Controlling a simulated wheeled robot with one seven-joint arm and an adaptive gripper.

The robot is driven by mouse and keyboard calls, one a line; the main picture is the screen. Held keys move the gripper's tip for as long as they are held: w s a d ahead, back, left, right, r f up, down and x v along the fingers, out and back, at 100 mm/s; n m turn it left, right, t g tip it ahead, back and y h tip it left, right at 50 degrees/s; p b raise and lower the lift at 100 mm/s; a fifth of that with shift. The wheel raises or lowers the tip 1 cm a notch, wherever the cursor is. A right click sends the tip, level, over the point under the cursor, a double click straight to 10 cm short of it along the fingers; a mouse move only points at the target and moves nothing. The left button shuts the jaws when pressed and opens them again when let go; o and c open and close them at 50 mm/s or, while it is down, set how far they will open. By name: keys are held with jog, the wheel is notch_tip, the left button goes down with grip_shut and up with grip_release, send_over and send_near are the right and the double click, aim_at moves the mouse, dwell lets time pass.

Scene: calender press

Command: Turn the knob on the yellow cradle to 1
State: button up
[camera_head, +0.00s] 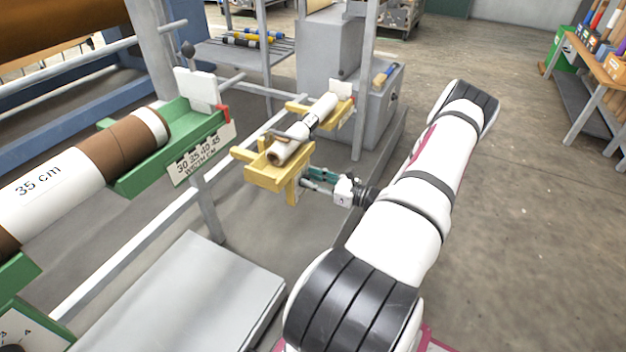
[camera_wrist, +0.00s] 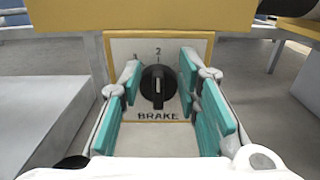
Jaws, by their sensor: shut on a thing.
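The yellow cradle (camera_head: 262,177) stands mid-picture in the head view, with a white and brown roll resting in it. In the wrist view, the black knob (camera_wrist: 158,88) sits on a pale plate marked BRAKE (camera_wrist: 158,116) under the cradle's yellow edge (camera_wrist: 160,18). The knob's light mark points up, towards the 2. A mark at the upper left of the plate is partly hidden by a finger, and I cannot read it. My gripper (camera_wrist: 160,90) is shut on the knob, with a teal finger on each side. In the head view, my gripper (camera_head: 318,180) is at the cradle's right side.
A green cradle (camera_head: 152,165) with a large 35 cm roll (camera_head: 60,185) and a width scale stands left. A grey flat-topped block (camera_head: 175,300) is at the front. A grey cabinet (camera_head: 375,110) stands behind the yellow cradle.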

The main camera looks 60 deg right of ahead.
jog(key=shift+a, duration=0.2)
jog(key=shift+a+f+n+p, duration=0.1)
jog(key=shift+a+n+p, duration=0.15)
jog(key=shift+n, duration=1.05)
jog(key=shift+a+f+n+p, duration=0.1)
jog(key=shift+a+n+p, duration=0.1)
jog(key=shift+n, duration=1.1)
jog(key=shift+a+f+n+p, duration=0.1)
jog(key=shift+a+n+p, duration=0.15)
jog(key=shift+n, duration=1.05)
jog(key=shift+f, duration=0.1)
jog(key=shift+c, duration=0.2)
jog(key=o, duration=1.3)
jog(key=shift+c, duration=0.2)
jog(key=shift+d, duration=0.1)
jog(key=s, duration=1.2)
jog(key=shift+d, duration=0.45)
